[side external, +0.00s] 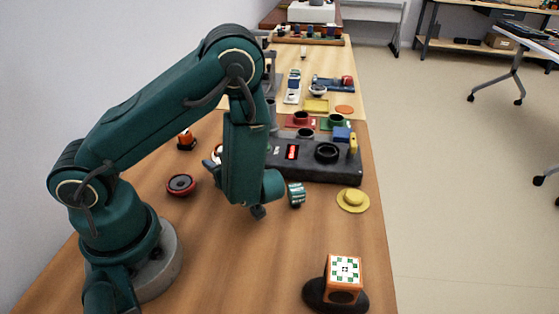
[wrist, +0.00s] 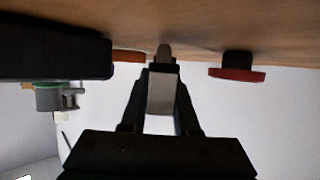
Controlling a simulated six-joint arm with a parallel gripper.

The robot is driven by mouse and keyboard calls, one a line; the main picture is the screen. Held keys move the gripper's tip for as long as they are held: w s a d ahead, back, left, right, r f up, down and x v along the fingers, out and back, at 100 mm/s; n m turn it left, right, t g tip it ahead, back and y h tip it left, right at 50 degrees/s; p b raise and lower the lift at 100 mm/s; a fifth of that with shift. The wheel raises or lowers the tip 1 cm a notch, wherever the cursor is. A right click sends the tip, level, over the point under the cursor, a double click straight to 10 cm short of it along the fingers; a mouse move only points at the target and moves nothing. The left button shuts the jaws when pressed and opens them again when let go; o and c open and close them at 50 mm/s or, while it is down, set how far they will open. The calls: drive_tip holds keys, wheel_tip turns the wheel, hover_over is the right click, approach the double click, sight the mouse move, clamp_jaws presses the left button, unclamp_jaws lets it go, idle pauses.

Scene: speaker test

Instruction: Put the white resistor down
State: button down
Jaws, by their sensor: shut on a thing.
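My gripper (wrist: 163,66) is in the middle of the wrist view, its two dark fingers closing in toward each other. A pale, whitish block, which looks like the white resistor (wrist: 162,94), sits between the fingers. A small grey-brown tip shows beyond it, close to the wooden table surface (wrist: 215,25), which is at the top of this upside-down picture. Whether anything touches the table is unclear. In the side view my arm hides most of the gripper and the resistor cannot be made out surely.
A dark test box (side external: 320,172) with a round black socket stands beyond my arm. A red-rimmed black speaker (side external: 181,185) lies to the left. A yellow disc (side external: 353,200) and an orange cube (side external: 343,272) on a black base are on the right. Bare wood lies in front.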

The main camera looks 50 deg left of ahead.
drive_tip(key=shift+f, duration=0.25)
drive_tip(key=c, duration=0.7)
unclamp_jaws()
drive_tip(key=shift+o, duration=0.2)
drive_tip(key=shift+r, duration=0.15)
